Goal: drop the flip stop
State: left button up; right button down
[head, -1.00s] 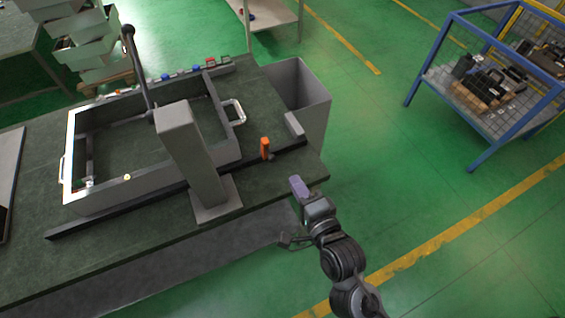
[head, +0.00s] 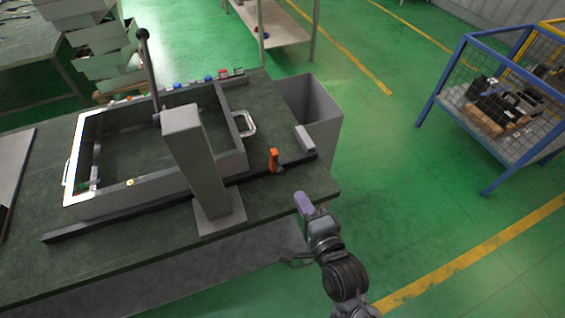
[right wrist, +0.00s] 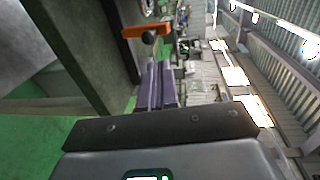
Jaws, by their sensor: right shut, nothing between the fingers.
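The flip stop (head: 274,160) is a small orange piece standing upright on the dark rail (head: 120,217) near the rail's right end. It also shows in the right wrist view (right wrist: 145,31) as an orange bar with a dark round knob, above the fingers in the picture. My right gripper (head: 303,203) has purple fingers and is just off the table's front right corner, below and right of the flip stop, apart from it. Its fingers (right wrist: 160,85) are together and empty. My left gripper is not in view.
A grey post (head: 193,150) stands on the table left of the flip stop. A grey frame with handles (head: 152,197) lies behind the rail. A grey bin (head: 325,110) stands past the table's right end. Open green floor lies to the right, with a blue wire cart (head: 455,85) beyond.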

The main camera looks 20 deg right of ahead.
jog(key=b, duration=0.1)
send_near(278, 155)
jog(key=w, duration=0.2)
jog(key=w+f, duration=0.1)
jog(key=w, duration=0.2)
jog(key=shift+w, duration=0.75)
jog(key=shift+r, duration=0.1)
